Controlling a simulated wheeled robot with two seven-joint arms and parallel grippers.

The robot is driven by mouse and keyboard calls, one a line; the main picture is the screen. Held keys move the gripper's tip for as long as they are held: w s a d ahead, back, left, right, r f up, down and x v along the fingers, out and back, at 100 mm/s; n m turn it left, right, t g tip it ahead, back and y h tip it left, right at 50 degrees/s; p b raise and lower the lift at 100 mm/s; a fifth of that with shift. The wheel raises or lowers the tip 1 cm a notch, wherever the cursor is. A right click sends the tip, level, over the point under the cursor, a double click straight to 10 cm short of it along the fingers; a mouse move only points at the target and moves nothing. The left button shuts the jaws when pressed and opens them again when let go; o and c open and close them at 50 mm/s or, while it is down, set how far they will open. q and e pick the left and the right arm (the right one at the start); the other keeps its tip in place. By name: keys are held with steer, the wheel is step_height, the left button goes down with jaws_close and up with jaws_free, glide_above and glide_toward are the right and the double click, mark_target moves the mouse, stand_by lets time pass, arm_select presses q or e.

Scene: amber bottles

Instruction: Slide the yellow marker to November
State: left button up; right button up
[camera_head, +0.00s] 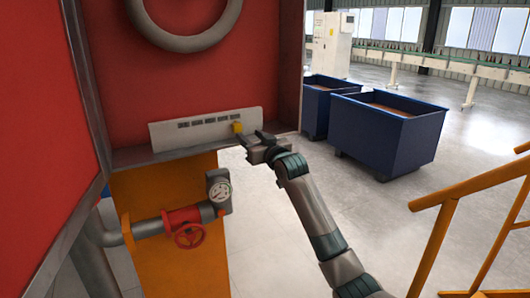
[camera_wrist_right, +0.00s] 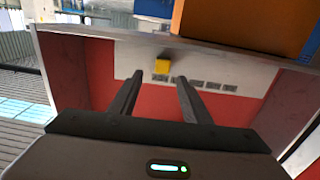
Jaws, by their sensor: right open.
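The yellow marker (camera_head: 237,127) is a small block near the right end of a pale calendar strip (camera_head: 160,140) on the red panel. It also shows in the right wrist view (camera_wrist_right: 162,66), just beyond the fingertips and roughly centred between them. Dark label plates (camera_head: 210,121) run in a row to its left in the head view. Their lettering is too small to read. My right gripper (camera_head: 246,138) is open beside the marker; the wrist view shows a gap between its fingers (camera_wrist_right: 159,78). I cannot tell whether a finger touches the marker. My left gripper is not in view.
A grey ring (camera_head: 185,42) is above the strip. Below are a gauge (camera_head: 220,192), a pipe and a red valve wheel (camera_head: 190,235). Blue bins (camera_head: 385,140) stand at right behind an orange railing (camera_head: 440,225).

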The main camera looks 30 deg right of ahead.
steer(key=s+b, duration=0.2)
steer(key=s, duration=0.7)
steer(key=shift+s+d+b, duration=0.15)
steer(key=shift+d+b, duration=0.1)
steer(key=shift+b, duration=0.05)
